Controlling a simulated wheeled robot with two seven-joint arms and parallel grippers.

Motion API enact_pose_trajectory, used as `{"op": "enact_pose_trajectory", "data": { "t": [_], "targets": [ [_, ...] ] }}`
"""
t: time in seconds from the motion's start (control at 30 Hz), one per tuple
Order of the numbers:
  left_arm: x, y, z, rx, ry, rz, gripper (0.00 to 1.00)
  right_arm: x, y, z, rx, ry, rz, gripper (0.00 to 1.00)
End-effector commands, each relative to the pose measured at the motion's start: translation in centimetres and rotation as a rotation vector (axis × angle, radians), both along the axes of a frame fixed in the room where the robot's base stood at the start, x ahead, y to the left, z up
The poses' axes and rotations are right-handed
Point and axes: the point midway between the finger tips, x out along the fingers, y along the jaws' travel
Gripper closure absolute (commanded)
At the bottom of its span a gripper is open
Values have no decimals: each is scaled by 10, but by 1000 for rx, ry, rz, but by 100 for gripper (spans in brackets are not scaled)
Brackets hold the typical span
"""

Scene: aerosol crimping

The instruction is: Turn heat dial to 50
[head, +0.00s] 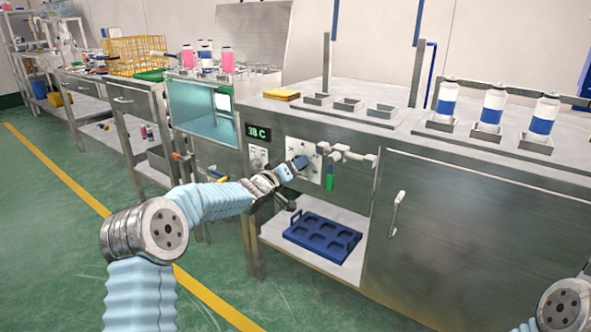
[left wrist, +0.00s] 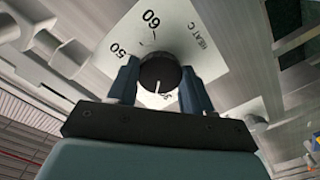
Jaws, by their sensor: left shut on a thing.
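The heat dial is a round black knob (left wrist: 159,74) on a white plate (left wrist: 205,45) marked 50, 60 and HEAT C in the left wrist view. A white pointer line on the knob points toward the gripper side, near a partly hidden number, away from the 50 mark. My left gripper (left wrist: 158,85) is shut on the knob, with one blue finger at each side. In the head view my left gripper (head: 291,168) reaches the dial panel (head: 303,153) on the bench front and covers the knob. A display (head: 258,133) reads 38 C. My right gripper is not in view.
A second small panel (head: 258,157) is left of the dial panel. A blue tray (head: 322,238) lies on the shelf below. Several bottles (head: 446,98) stand on the bench top.

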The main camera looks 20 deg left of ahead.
Motion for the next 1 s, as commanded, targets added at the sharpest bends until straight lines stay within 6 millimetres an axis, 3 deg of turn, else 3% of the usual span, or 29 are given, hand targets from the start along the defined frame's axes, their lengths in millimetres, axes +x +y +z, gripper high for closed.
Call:
{"op": "enact_pose_trajectory", "data": {
  "t": [1.0],
  "targets": [
    [0, 1, -3, 909, -330, 1, 81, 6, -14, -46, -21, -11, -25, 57]
  ]
}}
